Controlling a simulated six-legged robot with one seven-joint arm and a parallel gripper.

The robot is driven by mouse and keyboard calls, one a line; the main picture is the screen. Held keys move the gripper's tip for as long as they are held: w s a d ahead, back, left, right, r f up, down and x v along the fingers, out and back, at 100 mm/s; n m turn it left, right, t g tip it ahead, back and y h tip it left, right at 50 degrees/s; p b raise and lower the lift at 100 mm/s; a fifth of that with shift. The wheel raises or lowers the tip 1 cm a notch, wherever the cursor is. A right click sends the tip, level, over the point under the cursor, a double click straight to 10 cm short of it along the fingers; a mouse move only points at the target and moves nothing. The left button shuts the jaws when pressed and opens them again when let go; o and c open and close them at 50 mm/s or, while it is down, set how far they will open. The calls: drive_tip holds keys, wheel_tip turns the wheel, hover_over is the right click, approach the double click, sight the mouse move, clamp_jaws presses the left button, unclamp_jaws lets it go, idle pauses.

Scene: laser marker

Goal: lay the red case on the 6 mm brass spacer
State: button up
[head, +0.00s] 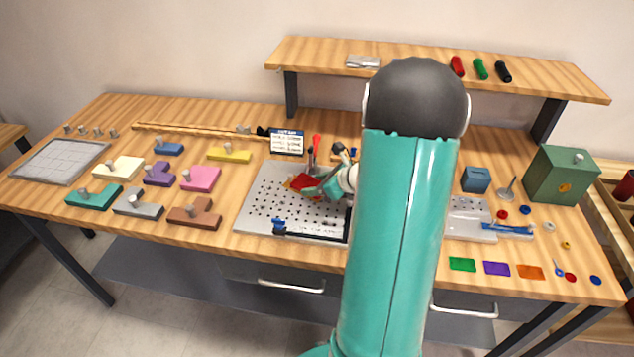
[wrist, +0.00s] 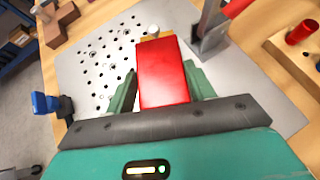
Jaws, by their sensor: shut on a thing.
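My gripper (wrist: 160,92) is shut on the red case (wrist: 164,72), with a finger on each side of it in the wrist view. In the head view the red case (head: 303,182) is over the perforated metal plate (head: 262,198), partly hidden by my gripper (head: 318,188). A small brass-coloured piece (wrist: 150,37) shows at the far end of the case in the wrist view; it looks like the brass spacer, mostly hidden by the case. I cannot tell whether the case touches it.
A post with a red handle (head: 316,146) stands at the plate's back edge. A blue-ended clamp (head: 279,226) is at its front edge. Coloured blocks, such as the pink one (head: 201,179), lie to the left. A sign (head: 287,142) stands behind.

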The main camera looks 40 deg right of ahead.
drive_tip(key=shift+f, duration=0.15)
drive_tip(key=o, duration=1.1)
drive_tip(key=shift+f, duration=0.1)
drive_tip(key=shift+s, duration=0.1)
